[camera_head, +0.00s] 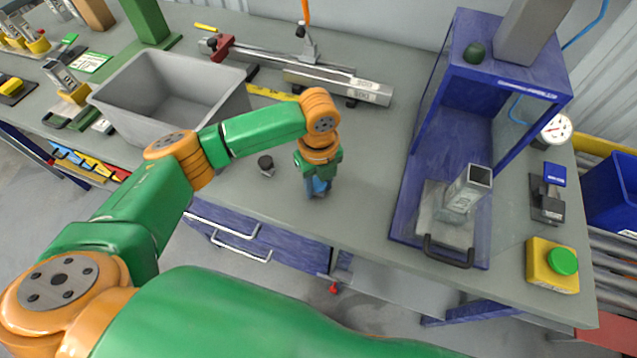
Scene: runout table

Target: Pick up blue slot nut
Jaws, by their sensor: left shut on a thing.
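My left gripper (318,188) points down over the grey table top, near its front edge. It is shut on a small blue piece, the blue slot nut (319,186), which shows between the fingers at the bottom. Most of the nut is hidden by the fingers. I cannot tell whether it touches the table or is just above it. My right gripper is not in view.
A small dark knob-like part (266,164) stands just left of the gripper. A grey bin (120,103) is at the left. A blue press frame (408,190) stands at the right, with a yellow box with a green button (561,262) beyond. The table between is clear.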

